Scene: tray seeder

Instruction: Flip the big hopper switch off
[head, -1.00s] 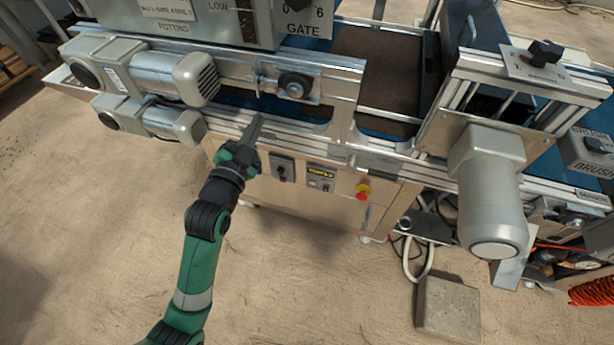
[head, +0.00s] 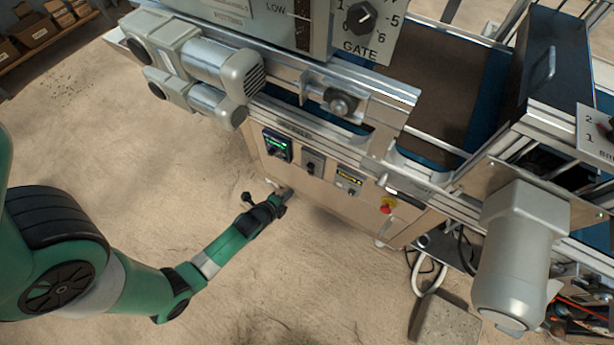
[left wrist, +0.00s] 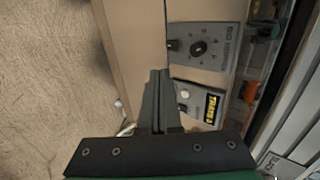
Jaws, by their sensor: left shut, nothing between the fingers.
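The big hopper switch is a dark knob on a grey plate (head: 312,163) on the front of the beige cabinet. In the left wrist view, the knob (left wrist: 198,48) sits on its plate with partly readable "BIG HOPP" lettering. My left gripper (head: 287,192) is shut and empty, low beside the cabinet front, below the switch plate in the head view. In the left wrist view its closed fingertips (left wrist: 159,72) lie to the left of the knob, apart from it in the picture. The exact gap in depth is unclear. My right gripper is not in view.
A green-lit controller (head: 277,145) is left of the switch plate. The metal rail (head: 300,85) and motors (head: 235,72) overhang above. Open floor lies in front.

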